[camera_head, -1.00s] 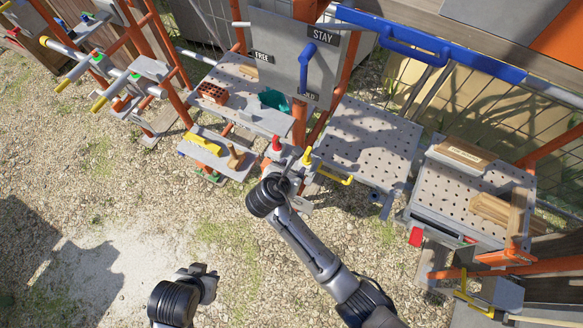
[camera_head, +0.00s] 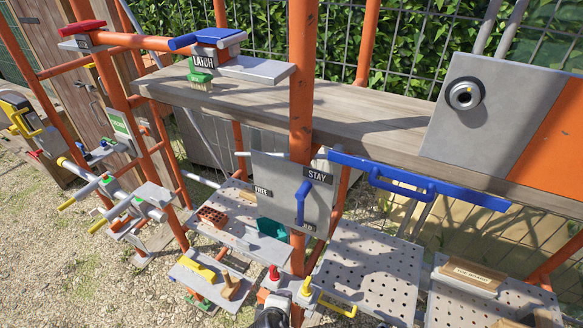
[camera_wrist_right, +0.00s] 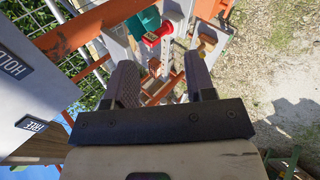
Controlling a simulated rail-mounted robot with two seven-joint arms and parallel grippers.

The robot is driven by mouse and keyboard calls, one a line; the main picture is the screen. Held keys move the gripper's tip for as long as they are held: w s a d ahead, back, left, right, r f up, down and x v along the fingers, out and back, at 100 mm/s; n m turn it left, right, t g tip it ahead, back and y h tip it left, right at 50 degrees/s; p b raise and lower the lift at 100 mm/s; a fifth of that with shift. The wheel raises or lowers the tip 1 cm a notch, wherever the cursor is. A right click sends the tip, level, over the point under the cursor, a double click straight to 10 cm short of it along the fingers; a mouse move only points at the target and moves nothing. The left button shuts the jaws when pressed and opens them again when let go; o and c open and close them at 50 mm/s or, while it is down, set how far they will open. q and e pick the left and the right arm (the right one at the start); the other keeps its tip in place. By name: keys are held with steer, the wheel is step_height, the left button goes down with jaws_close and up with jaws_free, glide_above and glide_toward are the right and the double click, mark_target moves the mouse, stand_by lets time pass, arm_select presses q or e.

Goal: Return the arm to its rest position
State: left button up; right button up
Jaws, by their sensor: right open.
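My right gripper (camera_wrist_right: 160,68) is open in the right wrist view, with a gap between its two dark fingers and nothing held. Beyond the fingers are a red part (camera_wrist_right: 157,34) and a teal piece (camera_wrist_right: 147,20). In the head view only a dark piece of my arm (camera_head: 271,318) shows at the bottom edge, just below the red knob (camera_head: 274,273) and the yellow knob (camera_head: 306,287). The rest of that arm is out of frame. My left gripper is not in view.
A grey panel (camera_head: 275,170) marked STAY and FREE, with a blue handle (camera_head: 301,203), stands above the knobs. Perforated shelves (camera_head: 365,270) lie to the right. Orange posts (camera_head: 303,90) and a wooden beam (camera_head: 370,135) cross the scene. Gravel ground (camera_head: 60,280) is open at lower left.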

steer(key=s+d+r+m+y, duration=0.1)
steer(key=d+r+m+y, duration=0.2)
steer(key=d+r+m, duration=0.35)
steer(key=s+d+m+y, duration=0.1)
steer(key=s+d+m, duration=0.4)
steer(key=s+d+f+g, duration=0.1)
steer(key=s+d+f, duration=0.2)
steer(key=s, duration=0.4)
steer(key=s+d+f+m+g+h, duration=0.1)
steer(key=s+d+f+g, duration=0.1)
steer(key=s+d+f, duration=0.2)
steer(key=s+d+f+m+g, duration=0.1)
steer(key=s+d+f, duration=0.2)
steer(key=s, duration=0.7)
steer(key=shift+s+d+f+g+h, duration=0.3)
steer(key=shift+d+f+g, duration=0.1)
steer(key=shift+d, duration=0.85)
